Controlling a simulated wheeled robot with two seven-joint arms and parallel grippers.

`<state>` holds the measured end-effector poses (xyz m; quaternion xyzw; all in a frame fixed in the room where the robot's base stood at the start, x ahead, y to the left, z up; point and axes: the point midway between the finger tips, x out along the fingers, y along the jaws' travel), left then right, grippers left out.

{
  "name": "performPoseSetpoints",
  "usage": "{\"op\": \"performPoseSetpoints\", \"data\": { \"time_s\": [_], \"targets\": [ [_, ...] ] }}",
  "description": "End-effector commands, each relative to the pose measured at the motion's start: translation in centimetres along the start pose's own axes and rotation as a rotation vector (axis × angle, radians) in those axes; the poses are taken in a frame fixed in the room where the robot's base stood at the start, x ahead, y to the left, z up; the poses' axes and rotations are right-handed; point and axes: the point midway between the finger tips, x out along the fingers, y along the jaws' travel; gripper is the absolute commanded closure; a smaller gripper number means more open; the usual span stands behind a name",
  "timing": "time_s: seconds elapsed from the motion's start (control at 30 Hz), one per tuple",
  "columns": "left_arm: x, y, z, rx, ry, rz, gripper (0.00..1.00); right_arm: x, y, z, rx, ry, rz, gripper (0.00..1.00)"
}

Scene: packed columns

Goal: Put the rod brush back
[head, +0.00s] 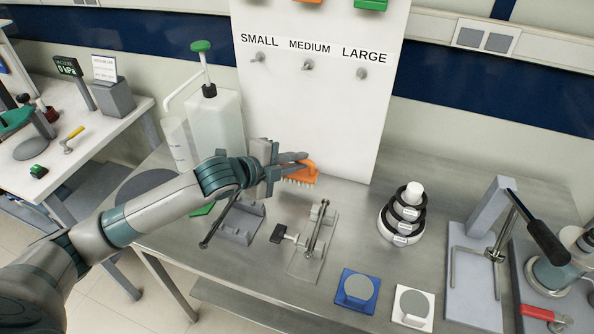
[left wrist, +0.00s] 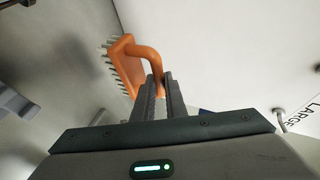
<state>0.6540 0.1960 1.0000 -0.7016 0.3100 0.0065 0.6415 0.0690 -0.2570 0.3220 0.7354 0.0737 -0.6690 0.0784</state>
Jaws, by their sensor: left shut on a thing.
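My left gripper (head: 298,161) is shut on the handle of an orange brush (head: 302,176) with pale bristles, held in front of the white board's lower part. In the head view the bristles point down. In the left wrist view the gripper's fingers (left wrist: 161,88) close on the end of the brush's curved handle, and the brush (left wrist: 128,62) stands out to the left. The white board (head: 320,125) carries three bare pegs, labelled SMALL (head: 258,57), MEDIUM (head: 307,64) and LARGE (head: 361,72). My right gripper is not in view.
A white pump bottle (head: 215,120) stands left of the board. A grey fixture (head: 238,222) and a clear stand with a rod (head: 318,235) are below the gripper. Stacked rings (head: 402,222), blue (head: 357,292) and white (head: 412,308) pads and a lever press (head: 490,215) stand right.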

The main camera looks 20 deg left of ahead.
Motion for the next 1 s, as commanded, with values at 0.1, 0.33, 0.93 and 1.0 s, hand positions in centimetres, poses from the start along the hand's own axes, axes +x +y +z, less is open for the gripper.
{"op": "performPoseSetpoints", "data": {
  "time_s": [0.1, 0.33, 0.93, 1.0],
  "targets": [
    [0.4, 1.1, 0.1, -0.003, 0.000, 0.003, 1.00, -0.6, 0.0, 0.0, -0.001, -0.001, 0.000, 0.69],
    [1.4, 3.1, 0.6, -0.001, 0.000, 0.001, 1.00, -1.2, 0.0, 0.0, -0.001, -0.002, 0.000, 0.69],
    [1.6, 3.5, 0.6, 0.000, 0.000, 0.001, 0.70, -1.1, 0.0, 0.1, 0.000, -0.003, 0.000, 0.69],
    [1.5, 3.5, 0.6, 0.000, 0.000, 0.001, 0.70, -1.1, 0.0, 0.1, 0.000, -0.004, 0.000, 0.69]
  ]
}}
